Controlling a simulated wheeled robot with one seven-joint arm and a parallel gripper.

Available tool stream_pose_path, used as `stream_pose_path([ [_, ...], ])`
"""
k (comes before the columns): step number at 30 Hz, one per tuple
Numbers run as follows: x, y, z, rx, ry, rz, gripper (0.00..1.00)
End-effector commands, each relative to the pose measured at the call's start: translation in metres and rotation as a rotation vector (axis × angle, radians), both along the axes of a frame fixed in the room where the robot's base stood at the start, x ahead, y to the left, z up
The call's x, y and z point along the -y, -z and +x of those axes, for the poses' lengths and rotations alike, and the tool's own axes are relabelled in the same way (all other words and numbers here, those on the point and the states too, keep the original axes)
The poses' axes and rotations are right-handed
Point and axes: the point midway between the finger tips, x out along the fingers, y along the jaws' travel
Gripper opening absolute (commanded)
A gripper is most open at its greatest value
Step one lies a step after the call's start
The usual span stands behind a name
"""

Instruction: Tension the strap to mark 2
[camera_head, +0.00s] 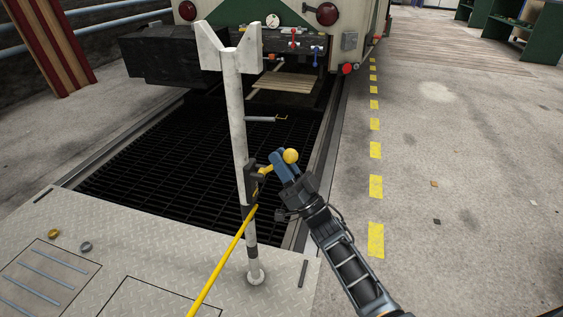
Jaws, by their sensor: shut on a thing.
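A yellow strap (221,263) runs from the lower front of the picture up to a dark ratchet box (251,187) on a white post (238,120). The strap looks taut and straight. A yellow lever with a round knob (291,156) sticks out to the right of the box. My gripper (280,162) has its blue fingers shut on this lever, just below and left of the knob. The box carries small markings, too small to read, so I cannot tell which mark the tension stands at.
The post stands on a metal plate (150,262) before a dark grated pit (190,150). A tram (345,14) stands behind.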

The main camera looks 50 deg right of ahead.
Motion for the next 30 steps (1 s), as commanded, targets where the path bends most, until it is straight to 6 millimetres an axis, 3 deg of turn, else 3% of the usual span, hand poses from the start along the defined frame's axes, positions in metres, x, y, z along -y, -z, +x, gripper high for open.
stream_pose_path([
  [6,0.000,-0.001,0.000,0.001,0.000,-0.001,0.35],
  [16,0.000,0.005,-0.005,-0.001,0.000,0.000,0.35],
  [30,-0.004,0.051,-0.052,0.000,-0.001,0.001,0.35],
])
